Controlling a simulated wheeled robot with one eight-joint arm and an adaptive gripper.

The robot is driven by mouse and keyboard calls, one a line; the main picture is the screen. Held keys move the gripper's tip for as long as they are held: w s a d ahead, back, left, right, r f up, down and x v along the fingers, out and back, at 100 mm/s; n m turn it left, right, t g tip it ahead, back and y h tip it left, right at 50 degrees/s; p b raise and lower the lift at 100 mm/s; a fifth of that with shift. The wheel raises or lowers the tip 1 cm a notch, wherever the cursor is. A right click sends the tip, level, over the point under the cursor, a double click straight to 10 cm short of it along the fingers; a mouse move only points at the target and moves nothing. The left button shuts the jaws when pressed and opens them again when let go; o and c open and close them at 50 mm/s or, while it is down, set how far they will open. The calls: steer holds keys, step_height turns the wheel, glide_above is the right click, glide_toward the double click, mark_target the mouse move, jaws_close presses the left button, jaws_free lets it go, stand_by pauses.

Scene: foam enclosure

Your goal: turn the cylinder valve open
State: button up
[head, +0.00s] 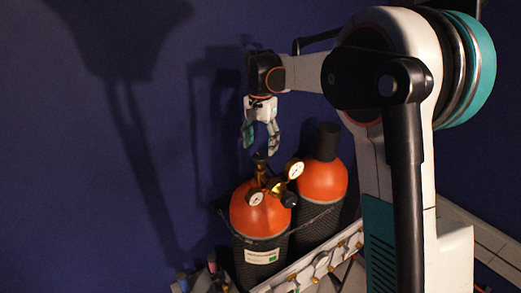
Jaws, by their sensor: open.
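Two gas cylinders with orange tops and dark mesh sleeves stand side by side in the lower middle of the head view. The front cylinder (258,212) bears a brass regulator (277,188) with two round white gauges and a white label below. Its valve (260,162) sticks up from the top, with a small dark knob. The rear cylinder (322,180) wears a black cap. My gripper (261,150) points down just above the valve, open, with its fingers on either side above it. I cannot tell whether a fingertip touches the knob.
A strap runs around the cylinders. A light rack (310,268) with wrenches or similar tools lies in front of them, and dark bottles or tool handles (205,275) stand at the lower left. A dark blue wall is behind; the space left of my gripper is clear.

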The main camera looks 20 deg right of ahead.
mark_target(261, 156)
steer(key=shift+f, duration=1.9)
steer(key=shift+c, duration=0.5)
steer(key=c, duration=1)
